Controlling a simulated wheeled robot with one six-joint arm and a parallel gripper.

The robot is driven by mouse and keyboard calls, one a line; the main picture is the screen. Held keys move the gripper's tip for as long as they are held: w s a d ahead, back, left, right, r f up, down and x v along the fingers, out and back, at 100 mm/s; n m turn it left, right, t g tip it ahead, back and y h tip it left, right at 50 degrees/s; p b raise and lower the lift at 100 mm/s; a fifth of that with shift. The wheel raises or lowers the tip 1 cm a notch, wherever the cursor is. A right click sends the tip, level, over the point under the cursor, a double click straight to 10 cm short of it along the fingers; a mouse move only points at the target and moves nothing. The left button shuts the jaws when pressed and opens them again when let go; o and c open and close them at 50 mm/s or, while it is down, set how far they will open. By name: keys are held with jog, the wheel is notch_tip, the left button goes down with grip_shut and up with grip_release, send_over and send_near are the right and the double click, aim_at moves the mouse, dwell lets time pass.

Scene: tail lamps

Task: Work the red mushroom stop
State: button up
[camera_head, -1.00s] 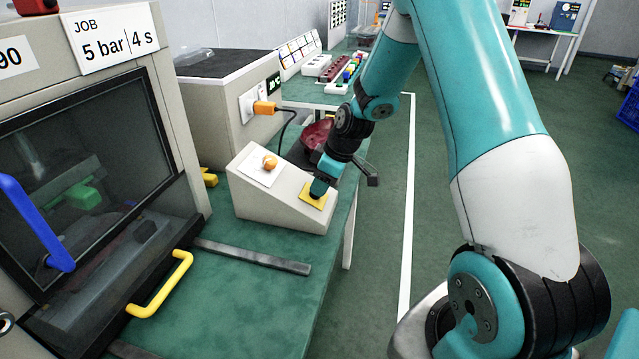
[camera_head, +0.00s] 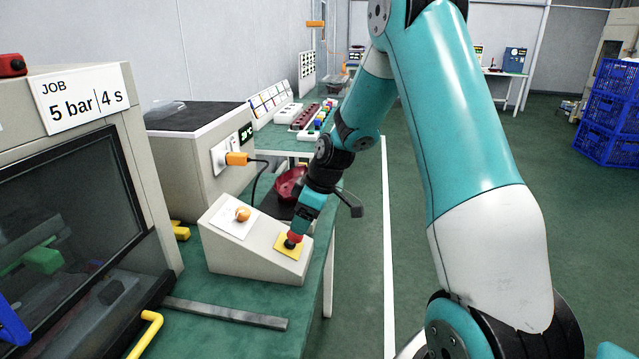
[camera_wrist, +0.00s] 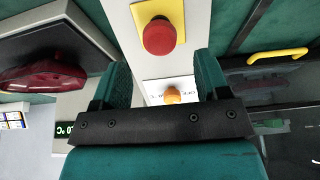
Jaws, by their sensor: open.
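The red mushroom stop (camera_head: 294,237) sits on a yellow plate (camera_head: 283,250) at the right end of a sloped grey control box (camera_head: 258,258). Its red cap shows on a dark stem just below my gripper (camera_head: 299,228). In the wrist view the red cap (camera_wrist: 159,36) is whole and uncovered, beyond the tips of my gripper (camera_wrist: 161,66). The two fingers are wide apart with nothing held between them. Whether the fingers touch the cap is unclear, but no contact shows. An orange knob (camera_head: 242,214) on a white plate shares the box.
A dark red tail lamp (camera_head: 290,184) lies behind the box. A windowed machine (camera_head: 60,200) with a yellow handle (camera_head: 146,333) stands left. A grey bar (camera_head: 225,313) lies in front.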

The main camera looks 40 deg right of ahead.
jog(key=v, duration=1.3)
jog(key=shift+r, duration=0.25)
